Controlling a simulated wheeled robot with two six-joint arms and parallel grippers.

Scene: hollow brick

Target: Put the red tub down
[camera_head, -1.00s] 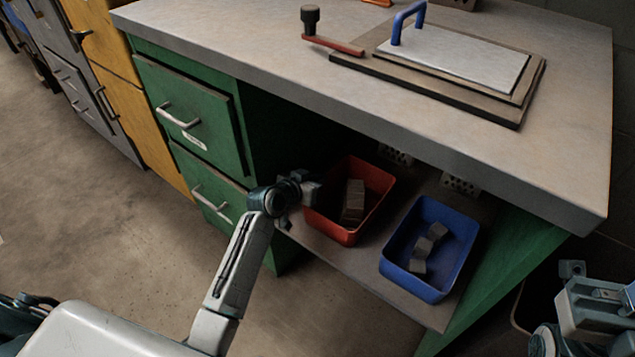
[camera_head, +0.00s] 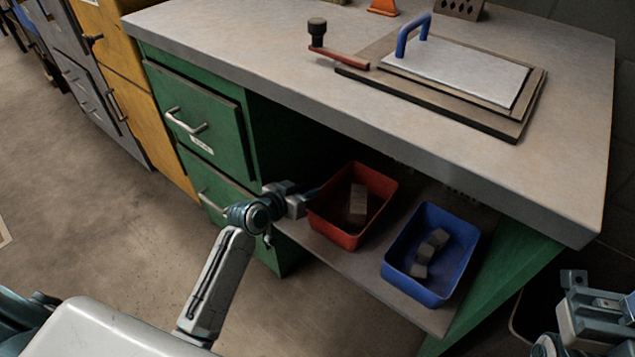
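The red tub (camera_head: 340,238) stands on the low shelf under the bench, upright, with a grey block (camera_head: 358,204) in it. My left gripper (camera_head: 308,198) is at the tub's left side, just outside the rim. It looks open and clear of the wall, though its fingertips are small and partly lost against the dark. My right gripper (camera_head: 578,283) is at the lower right edge, away from the tub; its fingers are not clear.
A blue tub (camera_head: 413,285) with several grey blocks stands right of the red tub on the shelf (camera_head: 367,270). The benchtop (camera_head: 270,45) overhangs both. Green drawers (camera_head: 198,120) are to the left. Open floor lies in front.

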